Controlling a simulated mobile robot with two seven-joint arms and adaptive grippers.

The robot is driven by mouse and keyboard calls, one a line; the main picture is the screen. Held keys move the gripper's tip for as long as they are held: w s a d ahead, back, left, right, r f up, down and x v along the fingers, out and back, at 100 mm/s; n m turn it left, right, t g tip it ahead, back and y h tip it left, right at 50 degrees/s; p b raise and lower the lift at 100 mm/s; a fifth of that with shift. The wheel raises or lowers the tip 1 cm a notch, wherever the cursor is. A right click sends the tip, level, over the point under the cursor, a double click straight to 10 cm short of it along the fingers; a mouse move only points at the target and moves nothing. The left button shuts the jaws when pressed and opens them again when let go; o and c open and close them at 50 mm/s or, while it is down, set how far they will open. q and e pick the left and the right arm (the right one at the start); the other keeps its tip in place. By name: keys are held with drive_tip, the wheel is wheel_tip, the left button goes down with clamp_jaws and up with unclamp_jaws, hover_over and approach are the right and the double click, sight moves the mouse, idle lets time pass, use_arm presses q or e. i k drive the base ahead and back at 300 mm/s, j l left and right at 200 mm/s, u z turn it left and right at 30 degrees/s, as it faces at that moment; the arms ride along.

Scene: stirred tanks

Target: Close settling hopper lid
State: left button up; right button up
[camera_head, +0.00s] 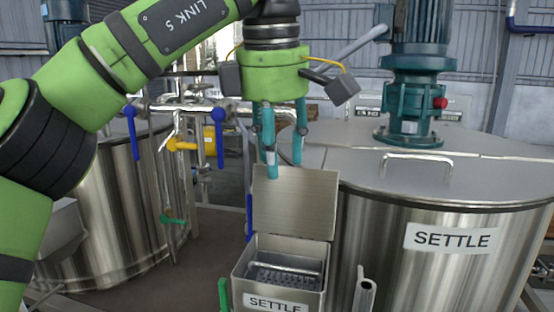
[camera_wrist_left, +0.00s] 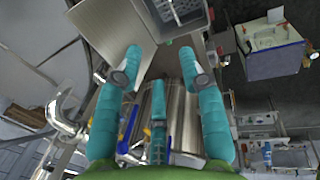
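The settling hopper (camera_head: 325,290) is a small steel box labelled SETTLE at the lower middle of the head view, with a perforated insert visible inside. Its flat steel lid (camera_head: 296,205) stands raised at the back of the box, so the hopper is open. In the left wrist view the lid (camera_wrist_left: 112,38) is at upper left and the hopper (camera_wrist_left: 196,24) at the top. My left gripper (camera_head: 285,165) points down at the lid's upper edge, its teal fingers apart and nothing between them. Whether a finger touches the lid is unclear. My right gripper is not in view.
A large steel tank (camera_head: 400,255) labelled SETTLE, with a handle (camera_head: 418,158) and a teal motor (camera_head: 415,70) on top, stands close to the right. Another tank (camera_head: 125,205) and pipes with blue-handled valves (camera_head: 220,135) are to the left.

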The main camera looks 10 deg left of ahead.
sight(301, 202)
drive_tip(key=k, duration=1)
